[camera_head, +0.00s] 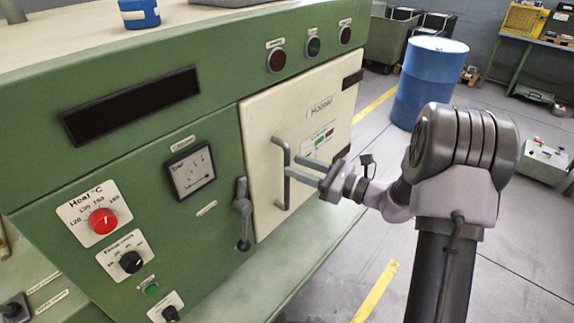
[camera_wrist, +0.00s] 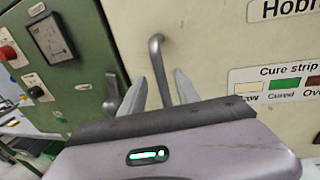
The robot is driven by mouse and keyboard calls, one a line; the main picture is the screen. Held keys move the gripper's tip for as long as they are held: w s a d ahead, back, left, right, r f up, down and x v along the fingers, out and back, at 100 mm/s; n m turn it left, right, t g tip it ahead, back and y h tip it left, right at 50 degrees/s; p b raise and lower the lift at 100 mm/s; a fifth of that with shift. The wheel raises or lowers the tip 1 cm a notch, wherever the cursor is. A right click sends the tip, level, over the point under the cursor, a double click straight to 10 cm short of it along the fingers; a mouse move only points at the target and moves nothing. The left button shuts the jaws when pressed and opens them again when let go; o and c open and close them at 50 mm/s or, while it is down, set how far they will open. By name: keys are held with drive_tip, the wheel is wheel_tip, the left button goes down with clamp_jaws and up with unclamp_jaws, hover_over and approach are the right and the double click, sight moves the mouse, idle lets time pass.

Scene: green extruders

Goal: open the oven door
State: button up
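The cream oven door (camera_head: 330,97) is set in the green machine and looks shut in the head view; part of it also shows in the wrist view (camera_wrist: 222,60). A grey bar handle (camera_head: 280,147) stands upright on its left side. My gripper (camera_head: 293,165) reaches in from the right at the handle. In the wrist view my gripper (camera_wrist: 165,62) has its two fingers apart, with the handle (camera_wrist: 157,46) running down between them. Firm contact with the bar is not visible.
The green panel left of the door carries a gauge (camera_head: 191,171), a red knob (camera_head: 103,220) and black knobs. A blue barrel (camera_head: 429,82) stands on the floor behind my arm. The floor right of the machine is mostly clear.

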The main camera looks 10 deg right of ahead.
drive_tip(key=shift+x, duration=1.95)
drive_tip(key=shift+d, duration=0.1)
clamp_jaws()
